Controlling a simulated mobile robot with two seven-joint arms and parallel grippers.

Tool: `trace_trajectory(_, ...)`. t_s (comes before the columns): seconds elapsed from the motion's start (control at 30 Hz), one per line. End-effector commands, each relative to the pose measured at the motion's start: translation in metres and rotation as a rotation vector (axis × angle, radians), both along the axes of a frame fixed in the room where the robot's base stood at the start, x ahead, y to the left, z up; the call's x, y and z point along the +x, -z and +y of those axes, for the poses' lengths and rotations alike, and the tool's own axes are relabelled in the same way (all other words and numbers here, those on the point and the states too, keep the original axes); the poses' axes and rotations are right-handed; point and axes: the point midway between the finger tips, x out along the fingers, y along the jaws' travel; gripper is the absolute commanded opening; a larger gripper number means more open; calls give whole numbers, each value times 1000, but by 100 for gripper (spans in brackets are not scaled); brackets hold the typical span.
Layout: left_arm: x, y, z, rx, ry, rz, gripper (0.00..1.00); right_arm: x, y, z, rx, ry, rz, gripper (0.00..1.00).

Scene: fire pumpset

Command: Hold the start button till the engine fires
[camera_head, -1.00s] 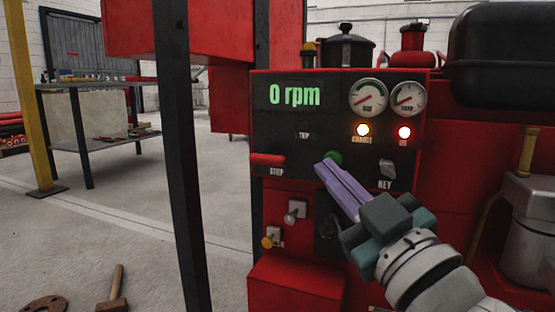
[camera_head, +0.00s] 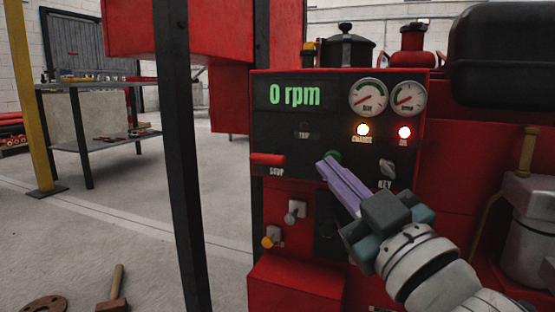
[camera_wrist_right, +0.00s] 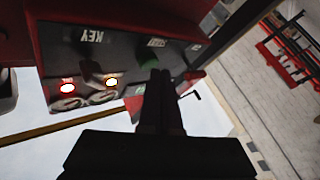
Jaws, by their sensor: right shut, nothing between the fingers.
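The green start button (camera_head: 334,157) is on the black control panel (camera_head: 340,100), between the red STOP lever and the key. My right gripper (camera_head: 328,167) is shut and empty, with its lilac fingertips at the button and hiding part of it. In the right wrist view the dark fingertips (camera_wrist_right: 158,75) point at the green button (camera_wrist_right: 150,67); whether they touch or press it cannot be told. The display (camera_head: 295,95) reads 0 rpm. The CHARGE lamp (camera_head: 362,129) glows amber and the OIL lamp (camera_head: 405,132) glows red. My left gripper is not in view.
The red STOP lever (camera_head: 267,159) is left of the button, the key (camera_head: 387,168) right of it. Two gauges (camera_head: 387,98) are above. A dark post (camera_head: 178,150) stands left of the panel. A hammer (camera_head: 113,290) lies on the floor.

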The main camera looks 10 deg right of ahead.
Motion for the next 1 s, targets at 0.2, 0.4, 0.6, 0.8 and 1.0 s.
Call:
trace_trajectory(0.2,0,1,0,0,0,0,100,2,0,-1,-1,0,0,0)
trace_trajectory(0.4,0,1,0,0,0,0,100,4,0,-3,-1,0,-1,0)
trace_trajectory(0.6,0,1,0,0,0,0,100,6,0,-4,0,0,0,0)
trace_trajectory(0.8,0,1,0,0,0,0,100,7,0,-5,0,0,1,0)
trace_trajectory(1.0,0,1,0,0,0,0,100,7,0,-5,0,1,2,0)
